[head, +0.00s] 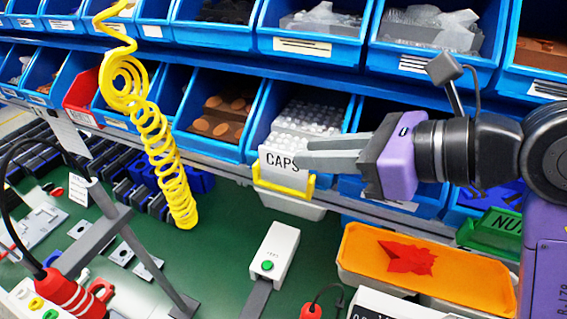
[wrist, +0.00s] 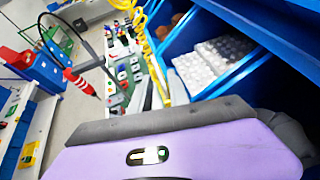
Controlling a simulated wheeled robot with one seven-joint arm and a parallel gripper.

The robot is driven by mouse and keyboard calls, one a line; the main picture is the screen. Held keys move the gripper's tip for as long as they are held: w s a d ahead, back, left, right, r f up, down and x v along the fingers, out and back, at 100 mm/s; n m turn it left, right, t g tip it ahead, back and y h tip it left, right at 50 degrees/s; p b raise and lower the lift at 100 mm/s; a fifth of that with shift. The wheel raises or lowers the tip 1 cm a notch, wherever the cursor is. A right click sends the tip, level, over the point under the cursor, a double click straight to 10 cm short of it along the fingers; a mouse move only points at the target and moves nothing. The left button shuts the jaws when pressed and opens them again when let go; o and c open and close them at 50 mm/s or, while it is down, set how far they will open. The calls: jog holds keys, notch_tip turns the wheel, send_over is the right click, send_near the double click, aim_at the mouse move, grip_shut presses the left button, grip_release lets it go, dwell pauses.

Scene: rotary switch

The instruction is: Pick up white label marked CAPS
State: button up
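The white label marked CAPS (head: 281,171) stands upright in a yellow holder (head: 285,189) on the front of a blue bin of small white caps (head: 313,112). My gripper (head: 308,154) reaches in from the right, with its grey fingertips at the label's right edge. The fingers lie close together, and I cannot tell whether the label is between them. In the wrist view, the fingers (wrist: 148,95) show partly beyond the purple gripper body. The yellow holder (wrist: 177,88) is just past them, and the label is not clearly visible there.
Rows of blue bins (head: 215,85) line the back. A coiled yellow hose (head: 165,150) hangs to the left. Below are an orange tray (head: 425,270) with a red part, a white box with a green button (head: 275,252) and a green bin (head: 492,232). Some green bench surface is bare.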

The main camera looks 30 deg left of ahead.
aim_at(288, 153)
jog(key=x, duration=0.1)
jog(key=p+x, duration=0.1)
jog(key=x, duration=0.1)
jog(key=shift+s+a, duration=0.1)
jog(key=shift+a, duration=0.3)
jog(key=shift+a+f+p, duration=0.25)
jog(key=shift+a+p, duration=0.05)
jog(key=shift+a, duration=0.05)
grip_shut()
